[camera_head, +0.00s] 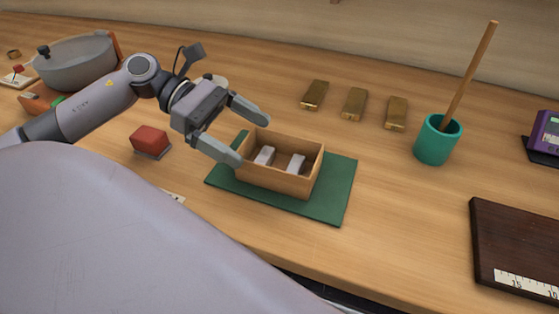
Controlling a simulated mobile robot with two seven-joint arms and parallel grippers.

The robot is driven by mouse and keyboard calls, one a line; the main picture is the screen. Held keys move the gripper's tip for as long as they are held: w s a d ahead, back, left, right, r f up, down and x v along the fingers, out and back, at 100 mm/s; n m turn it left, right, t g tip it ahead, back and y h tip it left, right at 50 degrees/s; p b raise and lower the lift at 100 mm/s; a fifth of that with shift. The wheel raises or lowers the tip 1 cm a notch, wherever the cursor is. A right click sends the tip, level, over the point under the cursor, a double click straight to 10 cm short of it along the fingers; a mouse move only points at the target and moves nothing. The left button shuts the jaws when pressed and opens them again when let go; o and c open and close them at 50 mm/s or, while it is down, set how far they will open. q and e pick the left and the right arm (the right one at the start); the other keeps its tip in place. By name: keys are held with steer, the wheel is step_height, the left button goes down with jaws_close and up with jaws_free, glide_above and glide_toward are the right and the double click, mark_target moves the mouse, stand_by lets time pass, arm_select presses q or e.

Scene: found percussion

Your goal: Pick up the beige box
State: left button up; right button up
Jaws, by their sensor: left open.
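The beige box (292,184) is an open-topped wooden box on a green mat (341,190) near the middle of the table. Two small pale blocks (297,164) lie inside it. My left gripper (254,140) is open at the left end of the box. One finger is near the front left corner and the other is by the back left corner. I cannot tell whether the fingers touch the box. My right gripper is not in view.
A red block (150,140) sits left of the mat. Several brass bars (353,104) lie behind the box. A teal cup (438,143) with a wooden stick stands right. A dark board (510,245) lies front right. A grey pot (75,61) is at the back left.

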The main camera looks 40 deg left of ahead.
mark_target(279, 162)
arm_select(q)
steer(key=shift+p+x, duration=0.45)
steer(key=shift+x, duration=2.45)
steer(key=shift+r, duration=0.1)
steer(key=c, duration=0.7)
